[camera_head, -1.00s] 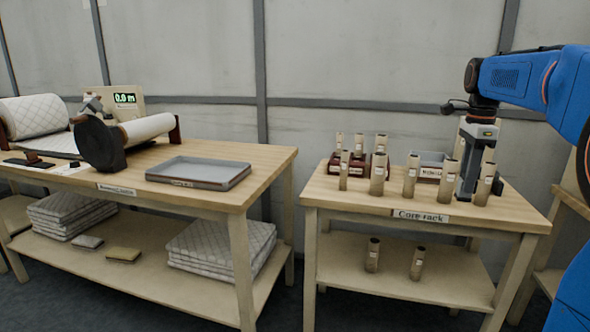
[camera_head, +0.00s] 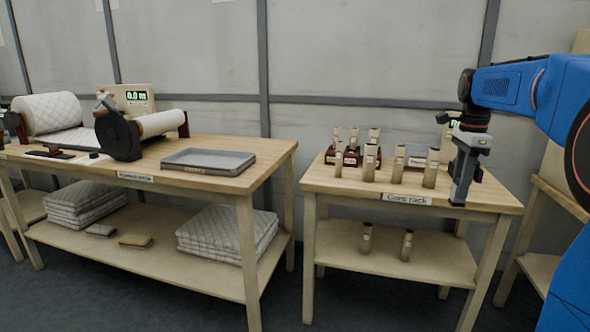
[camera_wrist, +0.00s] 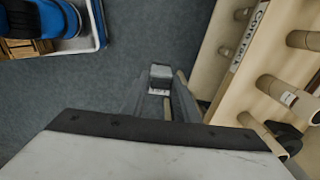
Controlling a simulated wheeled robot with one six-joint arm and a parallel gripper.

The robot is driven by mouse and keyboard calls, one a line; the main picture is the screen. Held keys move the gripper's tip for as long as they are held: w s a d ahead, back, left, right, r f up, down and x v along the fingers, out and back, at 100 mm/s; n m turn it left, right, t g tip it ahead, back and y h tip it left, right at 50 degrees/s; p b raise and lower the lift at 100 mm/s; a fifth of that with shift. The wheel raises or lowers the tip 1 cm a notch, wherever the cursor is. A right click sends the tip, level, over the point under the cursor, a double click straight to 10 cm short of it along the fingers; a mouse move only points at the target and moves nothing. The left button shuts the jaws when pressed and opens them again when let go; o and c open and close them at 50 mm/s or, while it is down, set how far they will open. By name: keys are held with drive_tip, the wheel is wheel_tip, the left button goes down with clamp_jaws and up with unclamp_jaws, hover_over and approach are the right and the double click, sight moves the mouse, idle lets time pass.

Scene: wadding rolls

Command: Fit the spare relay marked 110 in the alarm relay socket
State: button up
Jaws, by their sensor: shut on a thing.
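My gripper (camera_head: 460,200) hangs pointing down at the right end of the table labelled Core rack (camera_head: 408,199). In the wrist view my gripper (camera_wrist: 160,88) is shut on a small dark grey block (camera_wrist: 160,76) with a pale label on its lower side. The block looks like a relay, but its marking is too small to read. The block is above the floor, beside the table edge. In the head view I cannot make out the block between the fingers. I cannot pick out an alarm relay socket in either view.
Several cardboard cores (camera_head: 398,165) stand upright on the rack table, some in a dark red holder (camera_head: 352,157). A long bench on the left holds a grey tray (camera_head: 208,162) and a roll machine with a 0.0 m display (camera_head: 137,96). Bare floor (camera_head: 285,310) lies in front.

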drive_tip(key=w+a+f+n, duration=0.3)
drive_tip(key=w+f+n, duration=0.15)
drive_tip(key=f, duration=0.65)
drive_tip(key=w+a+f+n, duration=0.35)
drive_tip(key=w+f, duration=0.25)
drive_tip(key=f, duration=0.5)
drive_tip(key=w+a+f+n, duration=0.2)
drive_tip(key=w+f+n, duration=0.25)
drive_tip(key=f, duration=0.65)
drive_tip(key=a+f+n, duration=0.3)
drive_tip(key=f+n, duration=0.1)
drive_tip(key=f, duration=0.6)
drive_tip(key=a+f+n, duration=0.3)
drive_tip(key=a+f, duration=0.1)
drive_tip(key=f, duration=0.6)
drive_tip(key=s+f, duration=0.6)
drive_tip(key=f, duration=0.3)
drive_tip(key=shift+s+n, duration=0.25)
drive_tip(key=shift+n, duration=0.1)
drive_tip(key=shift+a, duration=0.1)
